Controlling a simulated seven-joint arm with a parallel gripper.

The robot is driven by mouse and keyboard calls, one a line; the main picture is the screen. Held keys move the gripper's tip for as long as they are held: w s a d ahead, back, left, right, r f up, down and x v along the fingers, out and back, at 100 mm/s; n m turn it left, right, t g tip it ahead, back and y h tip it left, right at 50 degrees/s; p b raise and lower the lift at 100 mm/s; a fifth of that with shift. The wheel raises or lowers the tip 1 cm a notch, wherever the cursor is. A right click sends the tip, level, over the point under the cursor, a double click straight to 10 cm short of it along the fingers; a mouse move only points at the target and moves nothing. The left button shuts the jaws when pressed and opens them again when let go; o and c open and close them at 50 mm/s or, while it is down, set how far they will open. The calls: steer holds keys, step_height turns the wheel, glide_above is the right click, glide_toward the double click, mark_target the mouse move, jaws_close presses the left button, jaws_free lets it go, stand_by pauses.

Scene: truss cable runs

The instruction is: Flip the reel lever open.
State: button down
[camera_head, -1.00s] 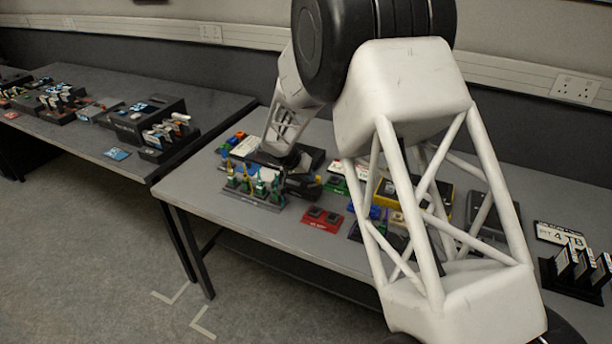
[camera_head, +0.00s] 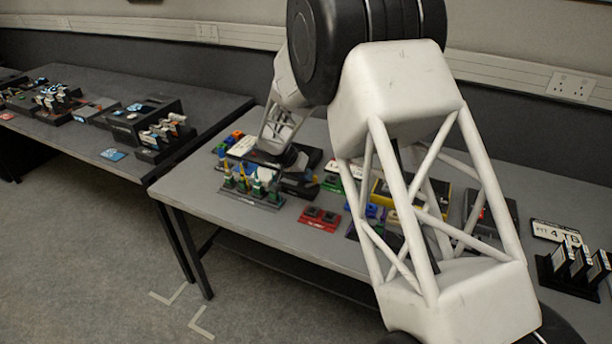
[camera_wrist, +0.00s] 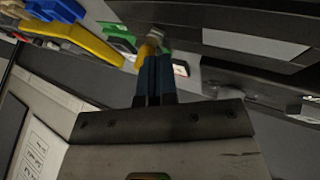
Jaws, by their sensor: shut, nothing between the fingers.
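In the wrist view my gripper (camera_wrist: 154,62) has its narrow dark fingers together, with nothing held between them. Its tips are beside a green part (camera_wrist: 121,36) and below a long dark block (camera_wrist: 225,28) with a grey panel. I cannot tell whether the tips touch either one. In the head view my wrist reaches down to the crowded left part of the near table; the fingers cannot be made out there. I cannot clearly pick out the reel or its lever in either view.
A rack of upright yellow-and-green-tipped pieces (camera_head: 252,193) stands near the table's left front edge. A red block (camera_head: 320,219) sits to its right. A rack of dark upright plates (camera_head: 577,268) is at far right. The near table's front left strip is clear.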

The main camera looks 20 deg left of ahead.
steer(key=shift+d+m+g+h, duration=0.1)
steer(key=shift+m+g+h, duration=0.2)
steer(key=shift+m, duration=0.2)
steer(key=shift+w+d+m+g+h, duration=0.1)
steer(key=shift+m+g+h, duration=0.15)
steer(key=shift+m, duration=0.35)
steer(key=shift+w+d+m+g+h, duration=0.15)
steer(key=shift+m+g, duration=0.2)
steer(key=shift+m, duration=0.25)
steer(key=m+g, duration=0.2)
steer(key=m, duration=0.1)
steer(key=shift+d+m+h, duration=0.2)
steer(key=shift+m+h, duration=0.1)
steer(key=m+g, duration=0.2)
steer(key=m, duration=0.1)
steer(key=d+m+g, duration=0.1)
steer(key=m+g, duration=0.1)
steer(key=m, duration=0.1)
steer(key=shift+s, duration=0.15)
steer(key=m+g+y, duration=0.1)
steer(key=m+g, duration=0.1)
steer(key=m, duration=0.1)
steer(key=m+y, duration=0.1)
steer(key=m, duration=0.1)
steer(key=shift+s+d+g+y, duration=0.3)
steer(key=shift+g, duration=0.1)
steer(key=shift+s+a, duration=0.5)
steer(key=shift+a, duration=0.05)
steer(key=shift+s+a, duration=0.1)
steer(key=shift+s, duration=0.05)
